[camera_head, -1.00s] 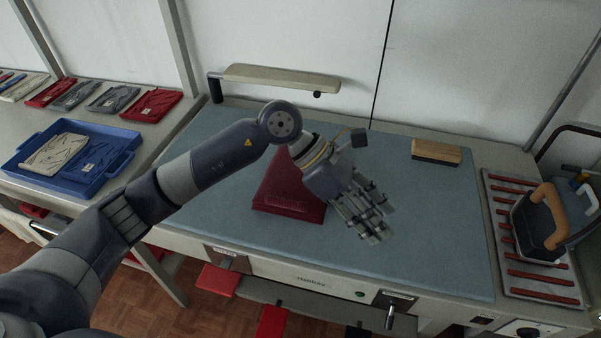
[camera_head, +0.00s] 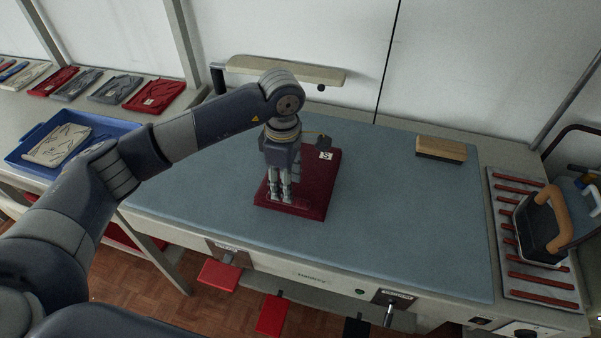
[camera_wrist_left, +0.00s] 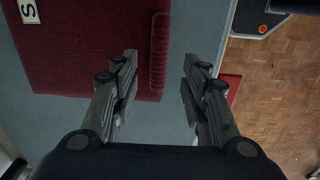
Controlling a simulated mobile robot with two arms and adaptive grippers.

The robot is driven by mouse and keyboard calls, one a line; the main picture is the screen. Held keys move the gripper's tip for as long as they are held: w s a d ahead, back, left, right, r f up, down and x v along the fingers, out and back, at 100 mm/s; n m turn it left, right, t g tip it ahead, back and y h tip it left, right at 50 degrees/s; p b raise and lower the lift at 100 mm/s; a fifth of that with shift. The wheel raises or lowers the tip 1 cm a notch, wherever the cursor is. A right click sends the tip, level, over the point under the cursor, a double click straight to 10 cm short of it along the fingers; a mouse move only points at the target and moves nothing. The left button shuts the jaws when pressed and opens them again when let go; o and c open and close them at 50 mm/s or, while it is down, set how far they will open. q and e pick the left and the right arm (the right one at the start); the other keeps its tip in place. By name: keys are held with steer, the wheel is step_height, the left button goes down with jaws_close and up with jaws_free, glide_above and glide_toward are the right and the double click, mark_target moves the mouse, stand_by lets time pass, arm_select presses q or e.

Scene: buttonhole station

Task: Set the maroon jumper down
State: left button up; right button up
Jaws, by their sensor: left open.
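The maroon jumper (camera_head: 318,182) lies folded and flat on the blue pressing board, with a white "S" tag (camera_head: 325,156) near its far right corner. My left gripper (camera_head: 280,197) points down at the jumper's front part and hides some of its left side. In the left wrist view the gripper (camera_wrist_left: 160,62) is open with nothing held. One finger is over the jumper (camera_wrist_left: 90,60) and the other is beyond its ribbed edge, over the board. I cannot tell whether the fingers touch it. My right gripper is out of view.
The blue board (camera_head: 400,220) is clear right of the jumper. A wooden brush (camera_head: 441,149) lies at the back right, and an iron (camera_head: 541,222) stands on a red-barred rest. A blue tray (camera_head: 27,158) holding a folded beige garment (camera_head: 57,145) is at the left.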

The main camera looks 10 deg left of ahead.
arm_select(q)
step_height(320, 180, down, 4)
steer(key=shift+d+f+p, duration=0.1)
steer(key=shift+d+p, duration=0.05)
steer(key=shift+p, duration=1)
steer(key=shift+f, duration=0.35)
steer(key=shift+c, duration=0.5)
jaws_close()
